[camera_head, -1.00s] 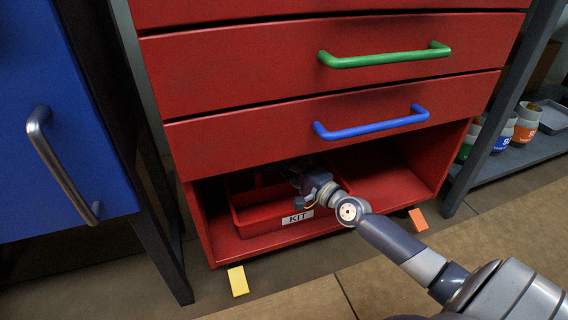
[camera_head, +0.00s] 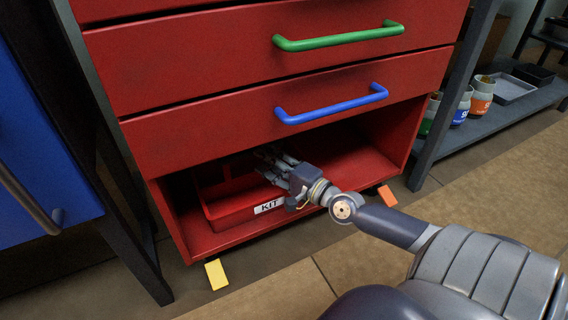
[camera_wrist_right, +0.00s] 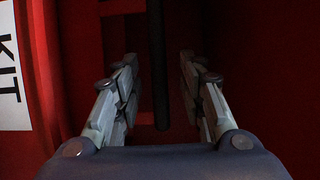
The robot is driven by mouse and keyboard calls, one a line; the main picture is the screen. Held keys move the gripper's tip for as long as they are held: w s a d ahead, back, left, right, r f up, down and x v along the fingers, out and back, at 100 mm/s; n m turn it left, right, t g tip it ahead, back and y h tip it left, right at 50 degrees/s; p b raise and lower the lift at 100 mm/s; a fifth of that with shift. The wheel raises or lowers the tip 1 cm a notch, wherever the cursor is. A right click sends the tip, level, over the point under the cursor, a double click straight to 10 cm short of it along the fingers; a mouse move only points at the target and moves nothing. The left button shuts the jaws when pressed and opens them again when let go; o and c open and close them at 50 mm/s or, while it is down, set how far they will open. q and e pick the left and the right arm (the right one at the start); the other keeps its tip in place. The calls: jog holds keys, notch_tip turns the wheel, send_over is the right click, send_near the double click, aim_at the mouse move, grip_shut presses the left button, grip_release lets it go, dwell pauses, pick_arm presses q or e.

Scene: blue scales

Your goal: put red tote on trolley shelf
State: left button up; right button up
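The red tote (camera_head: 234,213), with a white KIT label, sits in the open bottom bay of the red drawer cabinet (camera_head: 270,80). My right gripper (camera_head: 268,158) reaches into the bay, at the tote's right part. In the right wrist view my right gripper (camera_wrist_right: 159,75) has its two fingers apart, with a dark narrow bar between them that I cannot identify. The tote's labelled wall (camera_wrist_right: 38,60) shows at the left there. Contact with the tote cannot be told. My left gripper is out of view. No trolley shelf can be made out for certain.
A blue cabinet (camera_head: 40,150) stands at the left. A dark shelf rack (camera_head: 490,125) with cups and a tray (camera_head: 512,88) is at the right. Floor markers, yellow (camera_head: 216,274) and orange (camera_head: 387,196), flank the bay.

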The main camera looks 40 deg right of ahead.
jog(key=shift+s+d+p, duration=0.25)
jog(key=shift+s, duration=1.15)
jog(key=shift+s+d+p, duration=0.2)
jog(key=shift+s, duration=1.2)
jog(key=shift+s, duration=0.1)
